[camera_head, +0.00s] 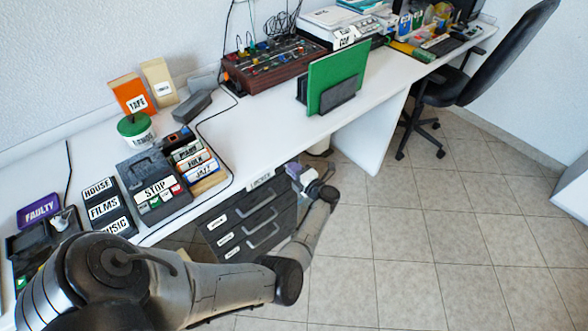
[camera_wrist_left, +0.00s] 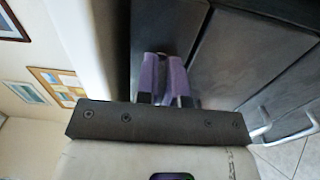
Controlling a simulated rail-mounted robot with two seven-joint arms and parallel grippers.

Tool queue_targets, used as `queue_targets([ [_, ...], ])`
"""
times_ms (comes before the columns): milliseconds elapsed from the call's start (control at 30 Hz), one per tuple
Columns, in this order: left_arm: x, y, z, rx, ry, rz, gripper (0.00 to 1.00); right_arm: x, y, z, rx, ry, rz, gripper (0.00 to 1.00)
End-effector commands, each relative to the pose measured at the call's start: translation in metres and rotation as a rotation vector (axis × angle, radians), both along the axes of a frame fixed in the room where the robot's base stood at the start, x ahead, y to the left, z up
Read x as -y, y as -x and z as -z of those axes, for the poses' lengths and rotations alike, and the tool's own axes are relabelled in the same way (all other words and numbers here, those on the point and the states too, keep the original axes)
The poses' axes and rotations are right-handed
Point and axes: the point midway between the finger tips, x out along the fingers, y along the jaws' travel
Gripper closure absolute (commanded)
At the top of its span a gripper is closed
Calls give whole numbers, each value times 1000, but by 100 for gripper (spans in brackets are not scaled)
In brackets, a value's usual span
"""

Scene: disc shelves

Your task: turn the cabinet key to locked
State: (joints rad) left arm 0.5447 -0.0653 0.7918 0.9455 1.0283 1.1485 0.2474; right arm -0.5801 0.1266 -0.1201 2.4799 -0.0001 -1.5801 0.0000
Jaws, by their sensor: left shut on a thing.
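The dark grey drawer cabinet (camera_head: 222,225) stands under the white desk, its front showing several labelled drawers with light handles. My left gripper (camera_head: 294,172) is at the cabinet's upper right corner, by the label strip. In the left wrist view its purple fingers (camera_wrist_left: 165,78) point at the dark cabinet front (camera_wrist_left: 217,55) and are closed together on something small. This is at the place of the key, but the key itself is hidden by the fingers, so its angle cannot be told. My right gripper is not in view.
The white desk (camera_head: 245,125) overhangs the cabinet closely. On it stand a tape deck with a STOP label (camera_head: 152,188), a green file in a holder (camera_head: 335,80) and a mixer (camera_head: 275,65). The tiled floor (camera_head: 400,240) right of the cabinet is free.

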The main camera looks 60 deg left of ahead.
Motion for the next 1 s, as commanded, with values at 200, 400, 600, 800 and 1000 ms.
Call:
queue_targets([
  [200, 0, 0, 0, -3, -1, 0, 100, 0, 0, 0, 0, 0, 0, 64],
  [400, 0, 0, 0, -2, -1, 0, 79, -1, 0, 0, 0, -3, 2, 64],
  [600, 0, 0, 0, -1, -1, 0, 66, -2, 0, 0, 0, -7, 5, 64],
  [800, 2, 0, 0, -1, 0, 0, 66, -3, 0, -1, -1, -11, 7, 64],
  [1000, 23, -4, -1, -1, 1, 2, 66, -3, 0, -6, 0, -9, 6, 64],
])
